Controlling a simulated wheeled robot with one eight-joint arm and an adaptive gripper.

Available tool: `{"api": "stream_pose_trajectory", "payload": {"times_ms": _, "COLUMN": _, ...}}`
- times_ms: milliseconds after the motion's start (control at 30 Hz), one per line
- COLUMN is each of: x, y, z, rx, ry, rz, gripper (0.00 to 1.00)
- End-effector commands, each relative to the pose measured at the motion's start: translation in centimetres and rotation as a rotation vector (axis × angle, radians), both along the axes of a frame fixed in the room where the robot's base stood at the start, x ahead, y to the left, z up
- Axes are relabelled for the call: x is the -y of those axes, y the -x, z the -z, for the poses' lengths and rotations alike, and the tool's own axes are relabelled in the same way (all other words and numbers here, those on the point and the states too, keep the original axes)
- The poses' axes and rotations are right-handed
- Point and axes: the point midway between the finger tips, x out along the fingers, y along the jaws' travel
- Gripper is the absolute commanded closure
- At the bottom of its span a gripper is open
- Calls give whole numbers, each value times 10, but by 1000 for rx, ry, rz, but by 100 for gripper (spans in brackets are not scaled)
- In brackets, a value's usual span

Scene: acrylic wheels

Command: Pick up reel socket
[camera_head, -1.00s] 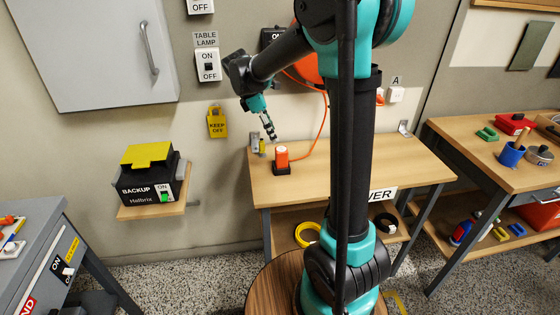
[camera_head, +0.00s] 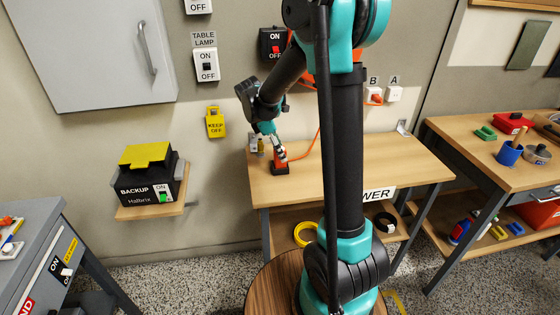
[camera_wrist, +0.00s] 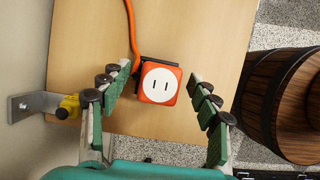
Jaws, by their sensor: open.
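The reel socket is an orange block with a round white face and two slots, seen from above in the wrist view (camera_wrist: 160,83). It stands in a black holder (camera_head: 280,170) on the wooden bench, and its orange side shows in the head view (camera_head: 280,156). An orange cord runs from it. My gripper (camera_wrist: 165,85) is open, with its green-padded fingers on either side of the socket and a gap left on both sides. In the head view my gripper (camera_head: 279,152) is over the socket and partly hides it.
The wooden bench (camera_head: 350,160) is mostly clear to the right of the socket. A metal bracket with a yellow part (camera_wrist: 68,105) stands left of it. A wooden barrel (camera_wrist: 285,100) is at the right in the wrist view. A wall is behind the bench.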

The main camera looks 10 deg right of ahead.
Motion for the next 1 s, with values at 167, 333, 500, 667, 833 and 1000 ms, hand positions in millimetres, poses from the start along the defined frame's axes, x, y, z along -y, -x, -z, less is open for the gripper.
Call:
{"api": "stream_pose_trajectory", "payload": {"times_ms": 167, "x": 0, "y": 0, "z": 0, "rx": 0, "ry": 0, "rz": 0, "gripper": 55}}
{"api": "stream_pose_trajectory", "payload": {"times_ms": 333, "x": 0, "y": 0, "z": 0, "rx": 0, "ry": 0, "rz": 0, "gripper": 76}}
{"api": "stream_pose_trajectory", "payload": {"times_ms": 500, "x": 0, "y": 0, "z": 0, "rx": 0, "ry": 0, "rz": 0, "gripper": 96}}
{"api": "stream_pose_trajectory", "payload": {"times_ms": 667, "x": 0, "y": 0, "z": 0, "rx": 0, "ry": 0, "rz": 0, "gripper": 96}}
{"api": "stream_pose_trajectory", "payload": {"times_ms": 833, "x": 0, "y": 0, "z": -4, "rx": 0, "ry": 0, "rz": 0, "gripper": 96}}
{"api": "stream_pose_trajectory", "payload": {"times_ms": 1000, "x": 0, "y": 0, "z": -18, "rx": 0, "ry": 0, "rz": 0, "gripper": 96}}
